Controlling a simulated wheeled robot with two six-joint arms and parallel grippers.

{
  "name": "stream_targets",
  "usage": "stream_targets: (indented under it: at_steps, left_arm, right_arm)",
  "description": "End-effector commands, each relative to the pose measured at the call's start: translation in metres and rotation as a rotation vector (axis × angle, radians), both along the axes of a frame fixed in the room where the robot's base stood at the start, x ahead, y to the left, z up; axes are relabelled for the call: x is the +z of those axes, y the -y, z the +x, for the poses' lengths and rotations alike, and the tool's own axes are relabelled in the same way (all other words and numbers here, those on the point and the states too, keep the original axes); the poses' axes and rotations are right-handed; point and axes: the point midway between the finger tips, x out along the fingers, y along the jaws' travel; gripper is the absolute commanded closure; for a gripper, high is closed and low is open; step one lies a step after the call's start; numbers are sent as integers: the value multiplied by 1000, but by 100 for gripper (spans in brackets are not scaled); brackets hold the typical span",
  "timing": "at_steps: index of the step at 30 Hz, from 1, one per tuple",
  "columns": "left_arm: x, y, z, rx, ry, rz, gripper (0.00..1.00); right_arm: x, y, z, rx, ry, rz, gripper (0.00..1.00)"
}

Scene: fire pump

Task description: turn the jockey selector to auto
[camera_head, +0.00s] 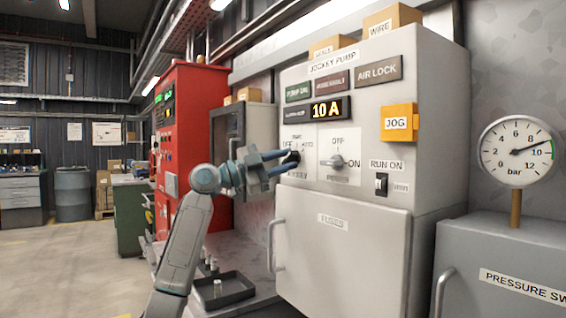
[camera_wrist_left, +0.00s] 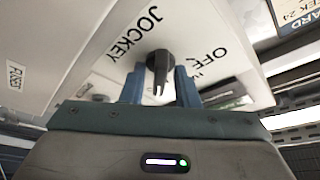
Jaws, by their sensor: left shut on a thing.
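The jockey selector is a black knob (camera_head: 291,158) on a white plate marked OFF and AUTO, on the front of the grey jockey pump panel (camera_head: 360,130). My left gripper (camera_head: 284,162) reaches it from the left, and its blue fingers are shut on the knob. In the left wrist view the black knob (camera_wrist_left: 159,70) sits between the two fingers (camera_wrist_left: 160,88), with JOCKEY and OFF lettering beside it. The exact setting of the knob cannot be told, as the fingers partly cover it. My right gripper is not in view.
A second selector (camera_head: 338,161) marked OFF and ON is just right of the knob. The panel also has a 10 A display (camera_head: 327,109), a yellow JOG box (camera_head: 398,123) and a RUN ON switch (camera_head: 381,184). A door handle (camera_head: 275,245) sticks out below. A dark tray (camera_head: 217,293) lies lower left.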

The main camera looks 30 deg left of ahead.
Motion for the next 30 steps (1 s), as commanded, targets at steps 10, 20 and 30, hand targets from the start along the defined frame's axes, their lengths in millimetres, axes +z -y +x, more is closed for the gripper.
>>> stream_targets:
  at_steps: [10,20,30]
  left_arm:
    - [1,0,0,1,0,-2,66]
    - [-5,-10,-10,4,0,0,66]
    - [-22,-49,-57,6,-2,2,66]
  right_arm:
    - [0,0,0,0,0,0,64]
    - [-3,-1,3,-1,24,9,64]
    - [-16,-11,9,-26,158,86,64]
